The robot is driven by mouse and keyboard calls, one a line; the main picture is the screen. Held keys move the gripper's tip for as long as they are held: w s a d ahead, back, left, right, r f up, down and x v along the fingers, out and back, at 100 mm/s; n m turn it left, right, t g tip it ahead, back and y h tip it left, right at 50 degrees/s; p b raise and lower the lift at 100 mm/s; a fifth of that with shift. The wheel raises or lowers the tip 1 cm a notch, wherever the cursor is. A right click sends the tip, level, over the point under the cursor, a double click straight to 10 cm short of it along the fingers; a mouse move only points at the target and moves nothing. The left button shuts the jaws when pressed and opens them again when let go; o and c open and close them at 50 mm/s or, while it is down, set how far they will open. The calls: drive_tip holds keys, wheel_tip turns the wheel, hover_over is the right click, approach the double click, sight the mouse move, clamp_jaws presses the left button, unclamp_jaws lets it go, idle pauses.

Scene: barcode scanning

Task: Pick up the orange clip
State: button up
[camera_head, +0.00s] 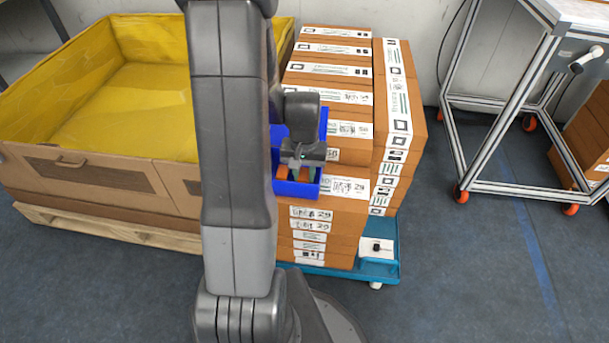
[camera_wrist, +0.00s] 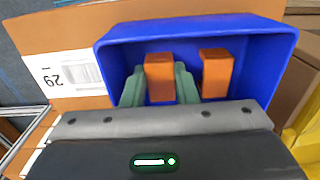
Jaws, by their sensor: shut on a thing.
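A blue bin (camera_wrist: 275,38) stands on the stacked boxes and shows in the wrist view with two orange clips in it. My gripper (camera_wrist: 160,84) reaches into the bin, its green fingers on either side of one orange clip (camera_wrist: 158,72), shut on it. The second orange clip (camera_wrist: 216,72) is beside it to the right, apart from the fingers. In the head view my gripper (camera_head: 304,171) points down into the blue bin (camera_head: 297,189). The lower part of the held clip is partly hidden by the gripper body.
Brown labelled boxes (camera_head: 330,216) are stacked under and behind the bin on a blue cart (camera_head: 382,268). A large carton with a yellow lining (camera_head: 150,90) stands at the left on a pallet. A metal-framed trolley (camera_head: 510,188) is at the right. Floor between is clear.

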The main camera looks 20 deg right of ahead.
sight(304, 176)
wheel_tip(304, 176, up, 10)
drive_tip(key=p, duration=0.3)
idle(0.7)
